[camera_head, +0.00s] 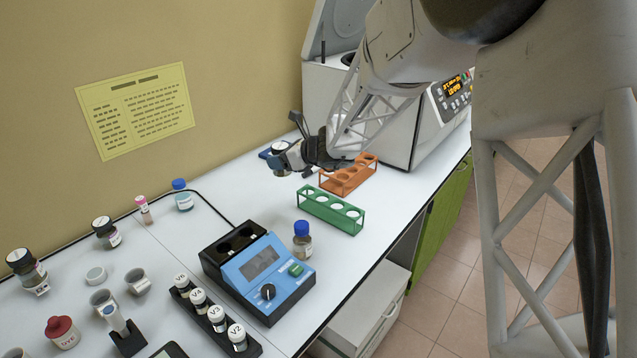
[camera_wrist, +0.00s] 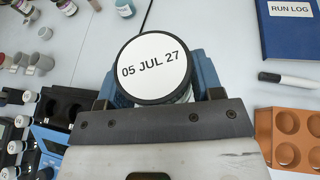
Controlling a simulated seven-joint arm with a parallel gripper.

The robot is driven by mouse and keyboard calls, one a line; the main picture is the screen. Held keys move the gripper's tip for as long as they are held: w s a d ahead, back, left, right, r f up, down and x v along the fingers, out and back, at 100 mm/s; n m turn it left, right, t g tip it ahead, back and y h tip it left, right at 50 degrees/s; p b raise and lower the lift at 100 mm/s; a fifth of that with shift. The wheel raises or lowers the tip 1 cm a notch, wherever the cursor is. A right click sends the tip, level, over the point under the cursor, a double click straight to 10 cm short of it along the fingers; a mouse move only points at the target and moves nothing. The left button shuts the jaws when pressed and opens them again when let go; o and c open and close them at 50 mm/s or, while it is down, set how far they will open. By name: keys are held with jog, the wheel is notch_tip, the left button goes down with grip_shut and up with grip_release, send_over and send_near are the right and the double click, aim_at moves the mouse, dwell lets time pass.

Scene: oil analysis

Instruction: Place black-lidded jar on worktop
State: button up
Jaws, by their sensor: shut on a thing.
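The black-lidded jar (camera_wrist: 154,68) fills the middle of the wrist view. Its lid has a black rim and a white top label reading "05 JUL 27"; most of its body is hidden under the lid. My gripper (camera_wrist: 163,88) is shut on it, with a blue finger on each side. In the head view my gripper (camera_head: 291,160) is above the far part of the white worktop (camera_head: 235,200), left of the orange rack. The jar's lid (camera_head: 280,147) shows there small and partly covered. I cannot tell how far the jar is above the worktop.
A green rack (camera_head: 330,210) and an orange rack (camera_head: 349,178) stand close by on the right. A blue run log (camera_wrist: 290,28) and a marker (camera_wrist: 290,80) lie near. A blue instrument (camera_head: 262,275) and a blue-capped bottle (camera_head: 302,240) are nearer. Clear worktop lies left of the green rack.

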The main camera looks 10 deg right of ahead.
jog(key=s+d+m+t+h, duration=0.15)
jog(key=s+d, duration=0.25)
jog(key=d, duration=0.8)
jog(key=s+d+m+t+h, duration=0.15)
jog(key=s+d, duration=0.35)
jog(key=d, duration=0.6)
jog(key=s+d+m+t+h, duration=0.15)
jog(key=s+d, duration=0.25)
jog(key=d, duration=0.8)
notch_tip(320, 180, down, 10)
jog(key=shift+s+d+f+y, duration=0.15)
jog(key=shift+y, duration=0.2)
jog(key=shift+g, duration=0.25)
jog(key=w+d, duration=0.1)
jog(key=w, duration=0.4)
jog(key=w+d+f, duration=0.1)
jog(key=w, duration=0.4)
jog(key=w+d, duration=0.1)
jog(key=w, duration=0.4)
jog(key=shift+w+d+f, duration=0.25)
jog(key=shift+d, duration=0.15)
jog(key=shift+f, duration=0.15)
jog(key=shift+f, duration=1.6)
jog(key=shift+f, duration=0.15)
